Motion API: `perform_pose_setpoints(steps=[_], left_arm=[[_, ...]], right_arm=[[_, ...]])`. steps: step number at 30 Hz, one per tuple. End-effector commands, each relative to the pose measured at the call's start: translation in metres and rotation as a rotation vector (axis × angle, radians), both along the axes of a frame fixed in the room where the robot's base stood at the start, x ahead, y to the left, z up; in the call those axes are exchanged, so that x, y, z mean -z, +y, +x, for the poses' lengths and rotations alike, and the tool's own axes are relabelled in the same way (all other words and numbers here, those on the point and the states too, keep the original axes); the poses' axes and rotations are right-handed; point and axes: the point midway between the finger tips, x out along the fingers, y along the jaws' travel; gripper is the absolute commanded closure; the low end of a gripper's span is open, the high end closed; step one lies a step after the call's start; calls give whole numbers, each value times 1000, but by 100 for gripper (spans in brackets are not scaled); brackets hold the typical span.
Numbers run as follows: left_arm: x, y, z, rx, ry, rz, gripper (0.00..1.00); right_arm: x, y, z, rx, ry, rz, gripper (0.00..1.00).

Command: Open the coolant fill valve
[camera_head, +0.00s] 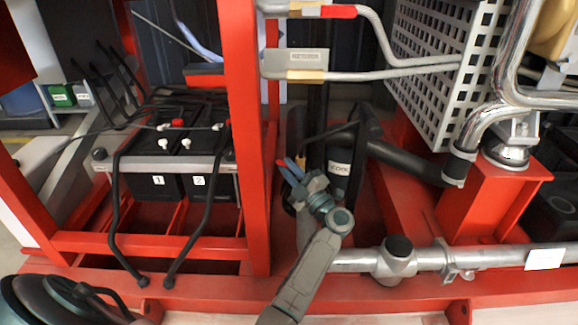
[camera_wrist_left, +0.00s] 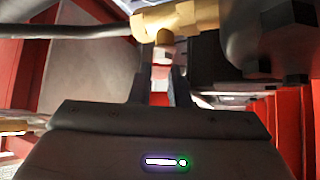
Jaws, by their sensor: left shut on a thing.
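The coolant fill valve appears in the left wrist view as a brass fitting (camera_wrist_left: 180,20) on a grey pipe, with a small stem and a reddish handle (camera_wrist_left: 158,98) below it. My left gripper (camera_wrist_left: 160,88) is shut on that handle, with its fingers on both sides. In the head view my left gripper (camera_head: 291,170) reaches up from the bottom middle, just right of the red upright post. The brass part (camera_head: 300,162) shows only as a small spot at its fingertips. The handle's exact angle is hard to tell. My right gripper is not in view.
A red frame post (camera_head: 247,140) stands close left of my left arm. Batteries (camera_head: 165,165) marked 1 and 2 sit further left. A silver pipe (camera_head: 450,258) runs low on the right. A dark hose (camera_head: 405,160) and a perforated guard (camera_head: 440,65) are behind it.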

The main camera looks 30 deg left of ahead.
Motion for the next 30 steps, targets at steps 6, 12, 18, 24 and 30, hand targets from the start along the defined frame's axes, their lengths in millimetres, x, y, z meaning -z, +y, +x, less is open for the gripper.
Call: perform_pose_setpoints(steps=[6,12,18,24,30], left_arm=[[-3,-2,0,-1,47,70,100],[-2,-2,0,-1,64,99,100],[-2,-2,1,-1,66,105,100],[-2,-2,0,-1,66,104,100],[-2,-2,1,-1,66,103,62]], right_arm=[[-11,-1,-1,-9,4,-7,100],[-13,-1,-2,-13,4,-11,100],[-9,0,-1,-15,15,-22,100],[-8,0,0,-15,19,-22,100],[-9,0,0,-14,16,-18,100]])
